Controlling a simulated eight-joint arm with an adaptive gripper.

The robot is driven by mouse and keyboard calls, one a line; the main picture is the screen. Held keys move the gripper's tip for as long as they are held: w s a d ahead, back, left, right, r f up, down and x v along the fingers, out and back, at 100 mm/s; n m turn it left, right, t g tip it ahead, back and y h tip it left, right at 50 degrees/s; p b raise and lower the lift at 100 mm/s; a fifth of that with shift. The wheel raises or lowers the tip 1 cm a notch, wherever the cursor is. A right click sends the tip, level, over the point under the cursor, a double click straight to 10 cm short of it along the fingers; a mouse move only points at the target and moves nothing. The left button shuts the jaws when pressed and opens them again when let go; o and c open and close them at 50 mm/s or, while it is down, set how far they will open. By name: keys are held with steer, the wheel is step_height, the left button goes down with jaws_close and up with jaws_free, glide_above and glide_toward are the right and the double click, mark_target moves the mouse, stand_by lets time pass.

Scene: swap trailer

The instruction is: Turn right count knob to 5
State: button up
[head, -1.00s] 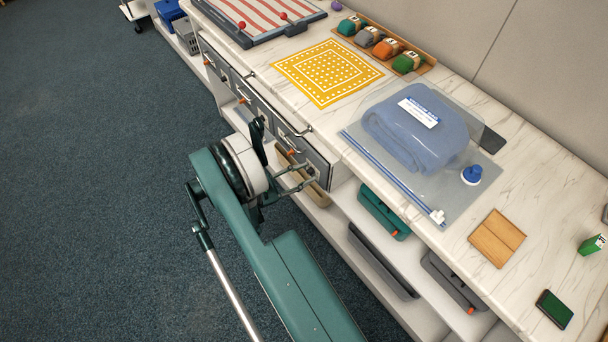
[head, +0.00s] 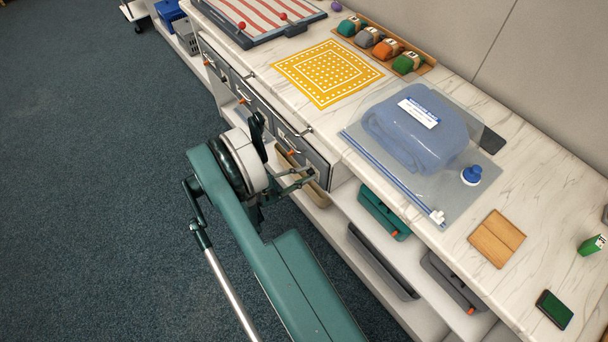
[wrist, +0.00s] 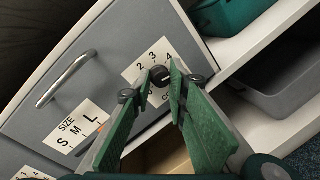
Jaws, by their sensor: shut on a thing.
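The right count knob is a small black knob (wrist: 160,76) on a white number plate (wrist: 150,62) on the grey drawer front. The numerals 2, 3 and 4 show above the knob. In the head view my gripper (head: 302,180) is at the front of the nearest drawer, where the knob is too small to make out.
In the wrist view, a metal handle (wrist: 66,80) and a SIZE plate (wrist: 81,127) with S, M, L lie left of the knob. A teal bin (wrist: 222,14) and a grey bin (wrist: 285,82) sit on shelves to the right. The countertop (head: 395,215) is above the drawers.

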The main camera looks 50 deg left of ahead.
steer(key=shift+m, duration=0.5)
steer(key=o, duration=0.9)
steer(key=shift+s, duration=0.15)
steer(key=s, duration=0.3)
steer(key=s+a, duration=0.1)
steer(key=s, duration=0.3)
steer(key=s+a+r, duration=0.1)
steer(key=s, duration=0.3)
steer(key=shift+s, duration=0.25)
